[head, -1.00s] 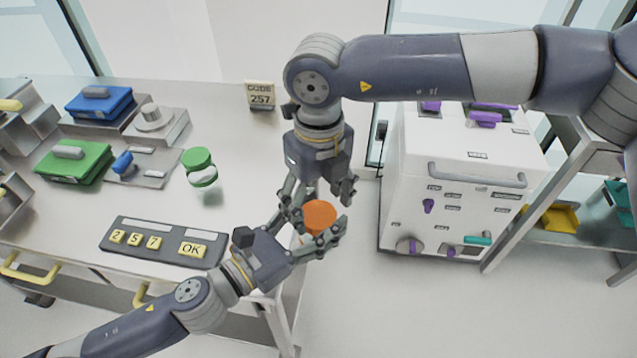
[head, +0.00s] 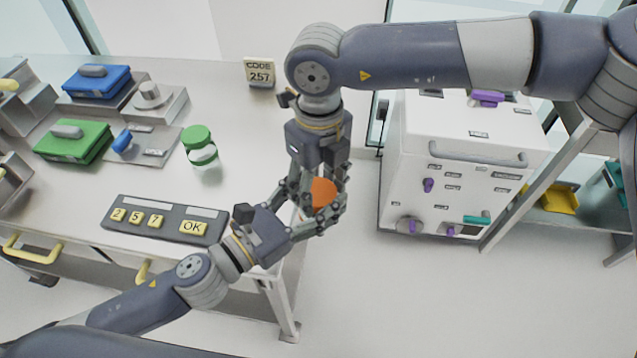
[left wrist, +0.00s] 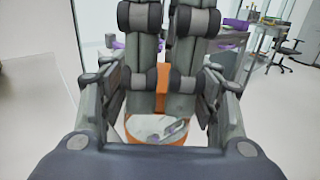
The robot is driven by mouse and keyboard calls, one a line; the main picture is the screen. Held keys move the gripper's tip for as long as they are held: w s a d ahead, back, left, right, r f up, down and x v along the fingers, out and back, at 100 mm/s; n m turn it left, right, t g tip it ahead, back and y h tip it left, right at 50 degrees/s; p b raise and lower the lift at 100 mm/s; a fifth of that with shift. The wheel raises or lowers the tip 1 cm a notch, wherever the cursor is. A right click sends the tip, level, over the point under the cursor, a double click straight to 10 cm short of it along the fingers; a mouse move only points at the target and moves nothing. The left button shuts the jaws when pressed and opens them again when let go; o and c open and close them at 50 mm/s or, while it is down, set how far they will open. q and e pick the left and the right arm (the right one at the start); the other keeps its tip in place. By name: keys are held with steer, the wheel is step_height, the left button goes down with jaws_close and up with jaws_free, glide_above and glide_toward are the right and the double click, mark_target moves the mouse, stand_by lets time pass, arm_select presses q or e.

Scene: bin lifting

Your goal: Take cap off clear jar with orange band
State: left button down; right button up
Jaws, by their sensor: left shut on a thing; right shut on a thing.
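The jar with the orange cap (head: 323,192) is in the air between my two grippers, off the table's right end. In the head view the fingers hide most of its body. In the left wrist view the clear jar (left wrist: 155,128) shows with an orange band at its lower edge, between my left fingers. My left gripper (head: 318,208) is shut on the jar. My right gripper (head: 322,182) reaches down from above and is shut on the orange cap. In the left wrist view its two dark fingers have orange (left wrist: 162,80) between them. Whether cap and jar are apart cannot be told.
A jar with a green lid (head: 202,150) stands on the table. A keypad (head: 165,220), a code sign (head: 259,73), a blue case (head: 97,82) and a green case (head: 72,140) are also there. A white cabinet (head: 460,170) stands to the right. Open floor lies in front.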

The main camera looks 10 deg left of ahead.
steer(key=shift+n, duration=1.1)
steer(key=o, duration=1.1)
steer(key=shift+o, duration=0.2)
